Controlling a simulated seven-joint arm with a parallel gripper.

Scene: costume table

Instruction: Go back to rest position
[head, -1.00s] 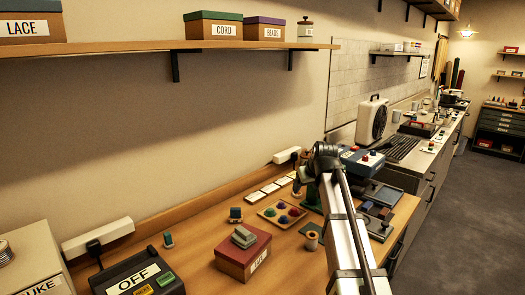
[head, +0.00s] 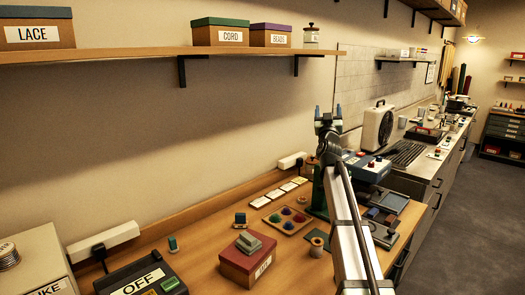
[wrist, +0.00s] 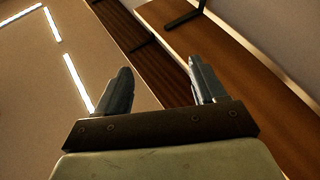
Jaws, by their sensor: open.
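My gripper (head: 328,113) is raised above the far part of the table in the head view, its two fingers pointing up, in front of the tiled wall. In the wrist view my gripper (wrist: 160,88) is open, with the two fingers well apart and nothing between them. The underside of a wooden shelf (wrist: 240,75) and the ceiling (wrist: 45,100) with bright light strips show beyond the fingers. My gripper touches nothing that I can see.
The wooden shelf (head: 120,48) with boxes runs along the wall at the upper left. On the table below are a red-lidded box (head: 247,263), a tray of coloured pieces (head: 285,220), a black OFF device (head: 140,281) and a blue-topped machine (head: 368,169).

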